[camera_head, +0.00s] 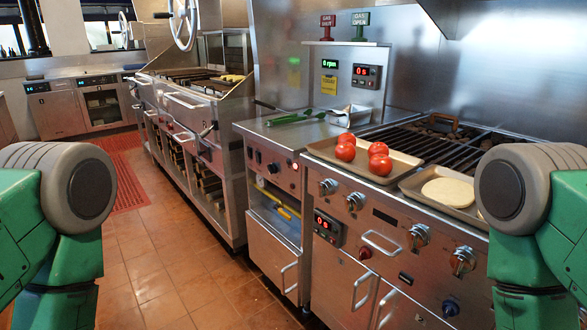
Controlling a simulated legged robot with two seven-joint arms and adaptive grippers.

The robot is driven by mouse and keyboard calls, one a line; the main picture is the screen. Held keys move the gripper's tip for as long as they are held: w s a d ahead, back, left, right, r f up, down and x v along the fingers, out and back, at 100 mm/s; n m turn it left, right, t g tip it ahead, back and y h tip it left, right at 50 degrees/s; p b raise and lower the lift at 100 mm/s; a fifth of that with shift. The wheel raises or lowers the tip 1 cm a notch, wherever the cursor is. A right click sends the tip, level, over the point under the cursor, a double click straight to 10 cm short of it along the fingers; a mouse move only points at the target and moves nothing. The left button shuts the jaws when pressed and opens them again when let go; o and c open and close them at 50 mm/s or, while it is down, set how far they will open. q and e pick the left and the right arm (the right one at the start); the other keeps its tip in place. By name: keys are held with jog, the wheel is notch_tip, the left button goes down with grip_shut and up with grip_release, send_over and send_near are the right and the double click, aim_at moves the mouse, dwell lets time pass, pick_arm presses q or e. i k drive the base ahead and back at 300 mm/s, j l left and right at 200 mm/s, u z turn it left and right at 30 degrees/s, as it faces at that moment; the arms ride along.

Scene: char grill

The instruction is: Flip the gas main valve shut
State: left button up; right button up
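A yellow pipe-like bar with a yellow-orange handle (283,210) sits inside an open compartment in the front of the steel counter unit. It looks like the gas valve, but it is small and I cannot tell its position for sure. Above the counter, a red "GAS SHUT" sign (327,21) and a green "GAS OPEN" sign (360,19) stand on top of the back panel. Green and grey links of my arms show at the left and right edges. Both grippers are out of the picture.
A tray with red tomatoes (322,148) and a tray with a pale dough round (409,189) sit on the grill (445,142). Green-handled tongs (295,117) lie on the counter. Knobs and door handles stick out below. The tiled floor (185,270) ahead-left is clear.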

aim_at(276, 207)
jog(key=j+z, duration=0.15)
jog(key=z, duration=0.3)
jog(key=i+j+z, duration=0.1)
jog(key=z, duration=0.35)
jog(key=j+z, duration=0.25)
jog(key=j, duration=0.6)
jog(key=j+z, duration=0.3)
jog(key=j, duration=0.55)
jog(key=j+z, duration=0.25)
jog(key=j, duration=0.95)
jog(key=k+j, duration=0.15)
jog(key=j, duration=0.7)
jog(key=k, duration=0.05)
